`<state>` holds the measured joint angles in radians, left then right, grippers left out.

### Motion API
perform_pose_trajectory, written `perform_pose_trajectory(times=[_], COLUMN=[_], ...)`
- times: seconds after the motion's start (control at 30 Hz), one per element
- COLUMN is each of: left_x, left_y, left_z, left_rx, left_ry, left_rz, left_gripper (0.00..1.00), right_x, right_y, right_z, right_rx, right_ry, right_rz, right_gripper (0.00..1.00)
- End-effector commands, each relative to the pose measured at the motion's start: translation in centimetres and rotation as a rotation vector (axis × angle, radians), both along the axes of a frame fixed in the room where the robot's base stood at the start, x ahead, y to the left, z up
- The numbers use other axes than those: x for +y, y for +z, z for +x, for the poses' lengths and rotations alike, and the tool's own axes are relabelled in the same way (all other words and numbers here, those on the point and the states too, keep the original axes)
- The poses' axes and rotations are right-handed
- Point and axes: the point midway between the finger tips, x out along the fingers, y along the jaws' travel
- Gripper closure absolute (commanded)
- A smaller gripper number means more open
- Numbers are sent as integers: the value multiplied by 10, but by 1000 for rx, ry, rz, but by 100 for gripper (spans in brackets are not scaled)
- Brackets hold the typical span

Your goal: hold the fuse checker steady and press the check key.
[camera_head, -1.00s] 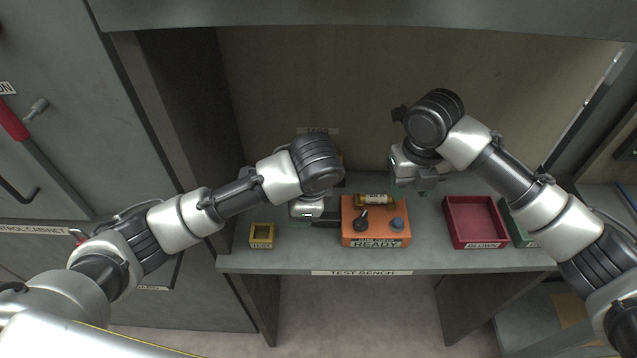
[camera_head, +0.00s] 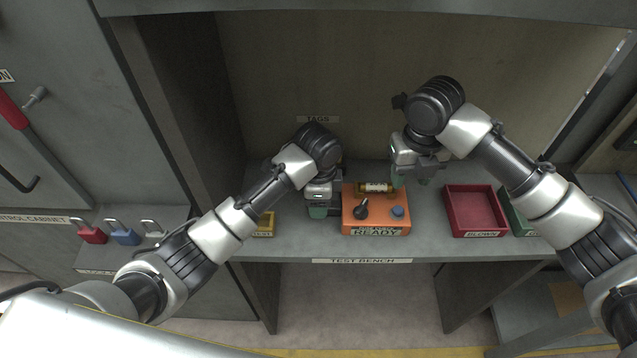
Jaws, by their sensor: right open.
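The fuse checker is an orange box (camera_head: 352,227) on the test bench, with a READY label on its front. A dark lever (camera_head: 361,210) and a blue key (camera_head: 398,211) are on its top, and a yellow and white fuse (camera_head: 375,187) lies at its back. My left gripper (camera_head: 320,211) is at the checker's left side, fingers pointing down; I cannot tell whether it touches the box or how far its jaws are apart. My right gripper (camera_head: 411,181) is open and empty, above the bench by the checker's back right corner, apart from the blue key.
A red BLOWN tray (camera_head: 475,234) stands to the right of the checker, with a green tray (camera_head: 518,221) beyond it. A yellow TEST box (camera_head: 265,226) is partly hidden behind my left arm. Several padlocks (camera_head: 124,233) sit on a ledge at left. The bench front edge is clear.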

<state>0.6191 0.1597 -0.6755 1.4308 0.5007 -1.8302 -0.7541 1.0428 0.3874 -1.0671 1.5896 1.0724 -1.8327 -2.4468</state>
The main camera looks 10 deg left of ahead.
Motion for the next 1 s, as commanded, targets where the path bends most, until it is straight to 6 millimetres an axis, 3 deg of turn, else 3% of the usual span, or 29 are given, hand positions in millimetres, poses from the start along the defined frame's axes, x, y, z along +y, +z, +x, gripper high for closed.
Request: perform_pose_trajectory(times=[0.2,0.53,0.9,0.97,1.0], left_x=[0,0,0,0,0], left_y=[-20,-23,-23,-23,-23], left_z=[0,0,0,0,0], left_rx=[1,0,-1,-1,-1], left_ry=[0,0,0,0,0], left_rz=[0,0,0,0,0], left_gripper=[40,40,97,100,100], right_x=[0,0,0,0,0], right_y=[0,0,0,0,0], right_z=[0,0,0,0,0], right_rx=[0,0,0,0,0], right_ry=[0,0,0,0,0], right_rz=[0,0,0,0,0], right_gripper=[57,57,57,57,64])
